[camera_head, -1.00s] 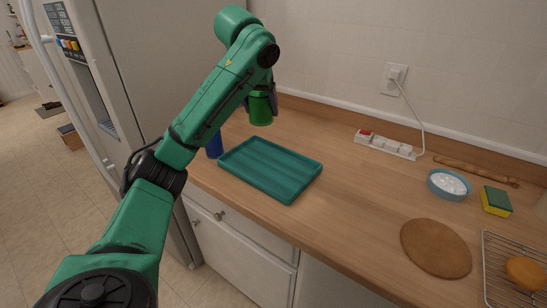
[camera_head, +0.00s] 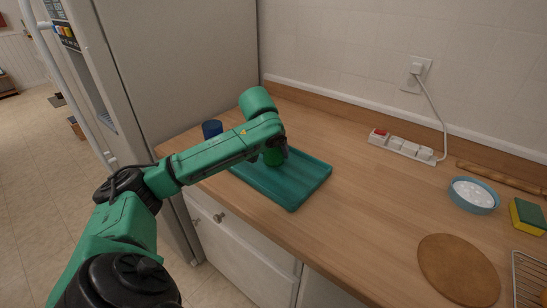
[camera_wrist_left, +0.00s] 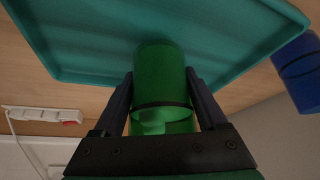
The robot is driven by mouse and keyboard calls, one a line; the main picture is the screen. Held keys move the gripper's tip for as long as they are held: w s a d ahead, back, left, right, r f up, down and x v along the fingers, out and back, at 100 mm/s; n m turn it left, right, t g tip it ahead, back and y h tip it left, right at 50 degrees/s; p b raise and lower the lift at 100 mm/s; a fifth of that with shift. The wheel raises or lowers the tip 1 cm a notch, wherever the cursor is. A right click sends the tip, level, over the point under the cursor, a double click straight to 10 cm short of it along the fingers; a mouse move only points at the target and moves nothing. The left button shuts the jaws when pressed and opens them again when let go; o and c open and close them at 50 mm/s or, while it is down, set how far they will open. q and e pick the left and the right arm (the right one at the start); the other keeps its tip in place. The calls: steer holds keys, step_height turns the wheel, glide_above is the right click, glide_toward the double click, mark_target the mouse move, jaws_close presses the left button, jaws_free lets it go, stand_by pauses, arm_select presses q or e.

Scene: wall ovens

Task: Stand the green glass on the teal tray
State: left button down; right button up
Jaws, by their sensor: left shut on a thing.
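The green glass (camera_head: 273,157) is over the teal tray (camera_head: 296,197) in the head view, partly hidden by my left arm. My left gripper (camera_head: 276,151) is around it; its tips are mostly hidden there. In the left wrist view, the green glass (camera_wrist_left: 160,82) sits between both fingers of my left gripper (camera_wrist_left: 160,92), which is shut on it. The teal tray (camera_wrist_left: 215,30) spreads behind the glass. I cannot tell whether the glass base touches the tray. My right gripper is not in view.
A blue cup (camera_head: 212,129) stands left of the tray; it also shows in the left wrist view (camera_wrist_left: 300,70). A power strip (camera_head: 402,146), blue bowl (camera_head: 473,194), sponge (camera_head: 528,216) and round cork mat (camera_head: 458,270) lie to the right. The counter between is clear.

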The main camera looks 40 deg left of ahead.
arm_select(q)
steer(key=shift+s+f, duration=0.1)
steer(key=shift+f, duration=0.85)
jaws_free()
steer(key=shift+f, duration=0.1)
steer(key=shift+s+d+r, duration=0.1)
steer(key=shift+s+r, duration=0.05)
steer(key=shift+r, duration=0.35)
steer(key=v, duration=1.1)
